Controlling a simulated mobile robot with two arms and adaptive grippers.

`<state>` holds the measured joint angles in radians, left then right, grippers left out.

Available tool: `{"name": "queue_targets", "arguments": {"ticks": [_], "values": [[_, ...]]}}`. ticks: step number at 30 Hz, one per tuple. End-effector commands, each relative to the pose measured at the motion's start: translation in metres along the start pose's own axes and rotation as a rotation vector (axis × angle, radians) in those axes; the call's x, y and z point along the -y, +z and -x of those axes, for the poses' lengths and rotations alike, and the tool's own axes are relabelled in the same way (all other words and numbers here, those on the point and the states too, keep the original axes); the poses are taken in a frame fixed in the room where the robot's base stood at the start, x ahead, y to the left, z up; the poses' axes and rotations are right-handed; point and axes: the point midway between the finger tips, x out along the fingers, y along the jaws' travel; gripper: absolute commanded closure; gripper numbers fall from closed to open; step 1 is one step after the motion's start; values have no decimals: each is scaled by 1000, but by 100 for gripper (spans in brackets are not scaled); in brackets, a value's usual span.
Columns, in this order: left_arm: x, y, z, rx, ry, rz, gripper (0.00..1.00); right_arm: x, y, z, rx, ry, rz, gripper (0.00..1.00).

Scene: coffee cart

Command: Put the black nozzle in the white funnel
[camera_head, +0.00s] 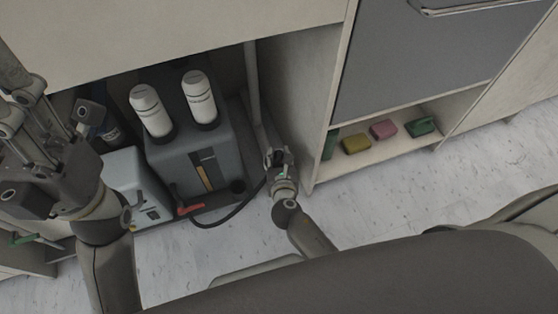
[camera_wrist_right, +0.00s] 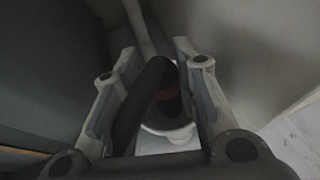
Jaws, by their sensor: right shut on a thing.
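In the right wrist view, the black nozzle (camera_wrist_right: 152,78) is a dark bent tube with a reddish-brown band, between the fingers of my right gripper (camera_wrist_right: 156,55). The white funnel (camera_wrist_right: 178,135) shows as a round white rim below it. The tube's lower end overlaps the funnel opening; I cannot tell whether it is inside or above it. In the head view, my right gripper (camera_head: 277,158) is low, beside the cabinet panel, and hides the nozzle and funnel. My left gripper (camera_head: 52,108) is at the far left, fingers spread, with nothing seen between them.
A dark grey machine (camera_head: 203,165) with two white canisters (camera_head: 199,97) stands left of my right gripper. A black hose (camera_head: 235,215) runs from its red lever (camera_head: 189,209) towards that gripper. A cabinet panel (camera_head: 295,110) is close on the right. A shelf holds coloured packets (camera_head: 383,129).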

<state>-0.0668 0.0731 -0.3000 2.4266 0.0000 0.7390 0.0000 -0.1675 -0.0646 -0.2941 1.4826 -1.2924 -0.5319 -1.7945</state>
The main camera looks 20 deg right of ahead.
Motion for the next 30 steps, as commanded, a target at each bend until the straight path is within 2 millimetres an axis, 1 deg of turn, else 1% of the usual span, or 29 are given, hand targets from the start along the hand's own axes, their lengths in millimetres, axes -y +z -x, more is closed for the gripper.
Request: {"name": "queue_targets", "arguments": {"ticks": [10, 13, 14, 18, 27, 30], "values": [[0, 0, -2, -7, 3, -1, 60, 0, -1, -1, 2, 1, 0, 100], [0, 0, -1, -9, 5, -1, 60, 0, -4, -2, 1, 1, -1, 100], [0, 0, -2, -11, 6, -2, 60, 0, -4, -2, 0, 0, -1, 70], [0, 0, -2, -9, 5, -1, 60, 0, -4, -2, 0, 0, -1, 52], [-1, 0, -3, -9, 5, -1, 60, 0, -4, -1, 0, 0, -1, 51], [0, -1, -6, -12, 5, -1, 60, 0, 0, 0, 0, 0, -1, 51]]}}
